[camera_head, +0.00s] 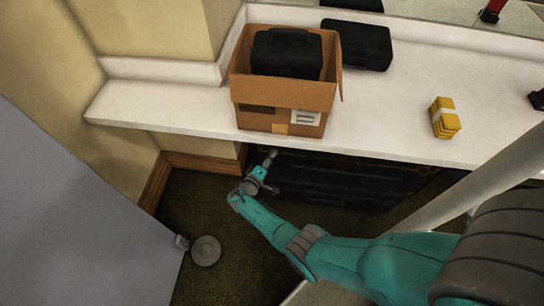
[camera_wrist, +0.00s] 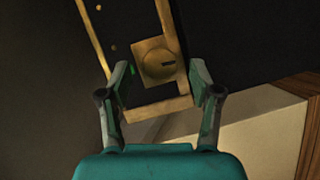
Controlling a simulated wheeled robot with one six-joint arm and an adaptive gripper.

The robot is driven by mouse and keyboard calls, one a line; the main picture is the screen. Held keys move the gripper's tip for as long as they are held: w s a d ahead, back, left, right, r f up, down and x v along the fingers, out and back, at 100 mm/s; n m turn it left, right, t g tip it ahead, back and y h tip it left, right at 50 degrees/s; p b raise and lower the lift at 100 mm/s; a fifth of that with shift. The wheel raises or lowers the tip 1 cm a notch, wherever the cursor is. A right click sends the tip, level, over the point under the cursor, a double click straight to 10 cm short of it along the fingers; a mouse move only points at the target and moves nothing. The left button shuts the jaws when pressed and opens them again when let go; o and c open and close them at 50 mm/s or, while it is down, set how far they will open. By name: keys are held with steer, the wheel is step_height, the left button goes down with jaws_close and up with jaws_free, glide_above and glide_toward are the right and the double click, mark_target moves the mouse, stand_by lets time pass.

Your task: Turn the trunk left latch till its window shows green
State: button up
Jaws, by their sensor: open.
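The black trunk (camera_head: 345,182) stands under the white counter in the head view. In the wrist view its dark face (camera_wrist: 110,20) has brass edging. A brass latch (camera_wrist: 155,68), a round knob on a square plate with a short dark slot pointing right, sits near the trunk's corner. A small bright green mark (camera_wrist: 132,71) shows at the plate's left, close to my left finger; I cannot tell for sure that it is the window. My gripper (camera_wrist: 165,80) is open, its fingers on either side of the latch and apart from the knob. It also shows at the trunk's left end (camera_head: 266,168).
The counter (camera_head: 180,108) overhangs the trunk. On it are an open cardboard box (camera_head: 255,115) holding a black case, another black case (camera_head: 357,45) and a yellow bundle (camera_head: 444,117). A grey panel (camera_head: 80,220) stands at left. Dark carpet (camera_head: 195,200) is free beside my arm.

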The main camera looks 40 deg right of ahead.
steer(key=v, duration=1)
steer(key=shift+s+a, duration=0.1)
steer(key=shift+a, duration=0.05)
steer(key=s+f+n+y, duration=0.2)
steer(key=s+f+y, duration=0.4)
steer(key=s+f, duration=0.6)
steer(key=s+a+r+t+y, duration=0.1)
steer(key=s+a+r+y, duration=0.15)
steer(key=s, duration=0.45)
steer(key=s+a+r+t+y, duration=0.1)
steer(key=s+a+y, duration=0.15)
steer(key=s, duration=0.45)
steer(key=s+a+r+t+y, duration=0.2)
steer(key=s+a+r, duration=0.15)
steer(key=r, duration=0.35)
steer(key=s+a+r+t+y, duration=0.1)
steer(key=s+a+r+y, duration=0.1)
steer(key=s+r, duration=0.35)
step_height(320, 180, up, 27)
steer(key=s+a+m+t+y, duration=0.1)
steer(key=m+t, duration=0.1)
steer(key=t, duration=0.3)
steer(key=shift+s+a+r+m, duration=0.15)
steer(key=shift+s+a+m, duration=0.05)
steer(key=shift+s+m, duration=0.2)
